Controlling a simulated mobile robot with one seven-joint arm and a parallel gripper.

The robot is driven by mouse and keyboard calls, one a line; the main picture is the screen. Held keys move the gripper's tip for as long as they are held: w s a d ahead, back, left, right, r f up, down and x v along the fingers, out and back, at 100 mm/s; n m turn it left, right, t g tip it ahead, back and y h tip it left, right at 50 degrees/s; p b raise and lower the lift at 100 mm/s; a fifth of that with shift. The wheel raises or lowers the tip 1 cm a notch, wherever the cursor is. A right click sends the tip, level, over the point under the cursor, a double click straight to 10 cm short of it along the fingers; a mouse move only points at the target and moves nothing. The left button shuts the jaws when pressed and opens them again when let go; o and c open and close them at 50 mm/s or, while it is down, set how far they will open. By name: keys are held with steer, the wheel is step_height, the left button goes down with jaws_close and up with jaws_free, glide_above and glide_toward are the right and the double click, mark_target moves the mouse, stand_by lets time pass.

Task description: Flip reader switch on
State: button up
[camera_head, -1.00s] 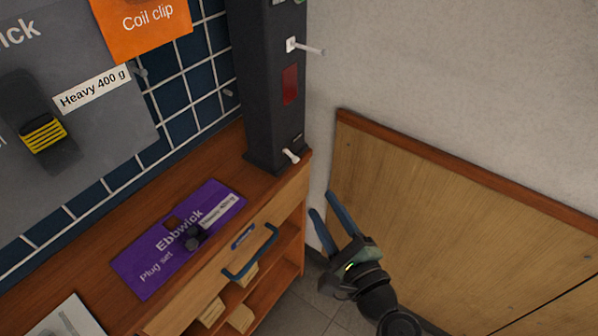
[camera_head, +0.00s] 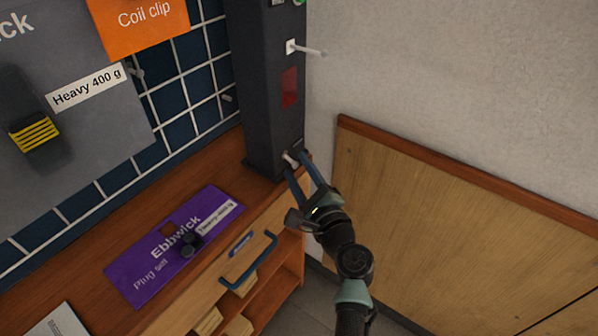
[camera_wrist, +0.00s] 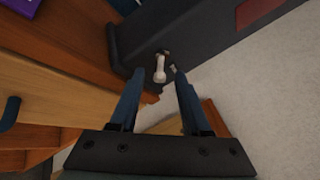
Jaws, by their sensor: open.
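The reader is a tall dark column (camera_head: 264,95) standing at the right end of the wooden bench. A small white switch lever (camera_head: 290,159) sticks out near its base. It also shows in the wrist view (camera_wrist: 160,70), just beyond the fingertips. My gripper (camera_head: 297,163) is at the lever with its two blue fingers apart, one on each side of it in the head view. In the wrist view my gripper (camera_wrist: 153,75) is open and empty, and the lever lies ahead between the finger lines. I cannot tell whether a finger touches it.
Higher on the column are a dark red panel (camera_head: 289,87) and another white lever (camera_head: 306,49). A purple Ebbwick mat (camera_head: 140,275) lies on the bench. A blue drawer handle (camera_head: 250,262) projects from the bench front. A wood panel (camera_head: 440,220) lines the wall at right.

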jaws_close()
steer(key=shift+r+p, duration=0.2)
steer(key=shift+p, duration=0.2)
steer(key=r+n+g+h+p, duration=0.1)
steer(key=g+p, duration=0.1)
steer(key=p, duration=0.6)
steer(key=r+n+g+h+p, duration=0.1)
steer(key=g+h+p, duration=0.1)
steer(key=p, duration=0.7)
steer(key=r+n+g+h+p, duration=0.1)
steer(key=r+g+p, duration=0.1)
steer(key=p, duration=0.7)
steer(key=shift+w+a+n+h, duration=0.15)
steer(key=shift+a+n+h, duration=0.15)
steer(key=shift+n, duration=0.1)
steer(key=shift+f+g+p, duration=0.15)
steer(key=shift+g+p, duration=0.25)
steer(key=shift+p, duration=0.05)
